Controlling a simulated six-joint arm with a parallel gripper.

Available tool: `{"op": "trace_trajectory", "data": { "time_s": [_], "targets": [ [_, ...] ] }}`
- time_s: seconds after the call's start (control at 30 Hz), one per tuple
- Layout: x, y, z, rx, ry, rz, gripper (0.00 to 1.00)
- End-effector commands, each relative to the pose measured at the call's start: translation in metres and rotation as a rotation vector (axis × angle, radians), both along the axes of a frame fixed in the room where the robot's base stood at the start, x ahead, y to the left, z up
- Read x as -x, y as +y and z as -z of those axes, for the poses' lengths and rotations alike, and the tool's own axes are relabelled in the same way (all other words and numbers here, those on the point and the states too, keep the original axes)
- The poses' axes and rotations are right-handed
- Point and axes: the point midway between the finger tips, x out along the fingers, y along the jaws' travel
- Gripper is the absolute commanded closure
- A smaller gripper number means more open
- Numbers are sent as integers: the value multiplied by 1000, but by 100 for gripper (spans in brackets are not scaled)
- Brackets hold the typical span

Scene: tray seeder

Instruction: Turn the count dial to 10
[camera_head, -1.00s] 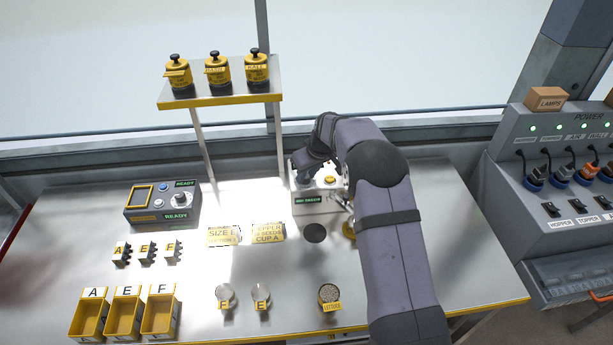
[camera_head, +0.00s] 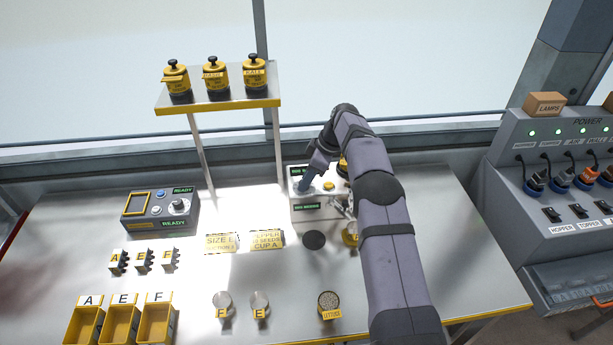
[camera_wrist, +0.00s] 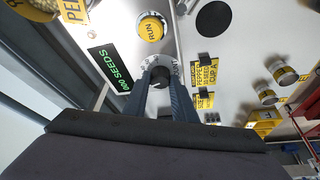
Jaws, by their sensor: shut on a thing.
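The seeder box (camera_head: 328,212) stands at the back of the bench, right of its middle. My gripper (camera_head: 304,187) reaches down onto its left part and hides most of the count dial in the head view. In the wrist view my gripper (camera_wrist: 160,84) is shut on the dark knob of the count dial (camera_wrist: 160,73), one finger on each side. A pale ring with small marks surrounds the knob; I cannot read where it points. Beside the dial are a yellow RUN button (camera_wrist: 151,28) and a green-lit SEEDS display (camera_wrist: 112,68), whose number seems to be zeros.
A grey control box (camera_head: 160,212) with its own knob stands at left. Yellow bins (camera_head: 120,325), cups (camera_head: 260,303) and yellow cards (camera_head: 267,241) lie in front. A shelf (camera_head: 220,104) with several yellow-topped jars stands behind. A power panel (camera_head: 560,150) is at right.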

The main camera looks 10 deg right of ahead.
Motion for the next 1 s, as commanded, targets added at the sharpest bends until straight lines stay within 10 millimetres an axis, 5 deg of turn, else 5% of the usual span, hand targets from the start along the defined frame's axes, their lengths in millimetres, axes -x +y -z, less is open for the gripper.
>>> {"op": "trace_trajectory", "data": {
  "time_s": [0.87, 0.9, 1.0],
  "targets": [
    [0, -1, 0, 2, 1, -94, 98],
    [0, -1, 0, 2, 1, -94, 68],
    [0, 0, 0, 2, 1, -93, 57]
  ]
}}
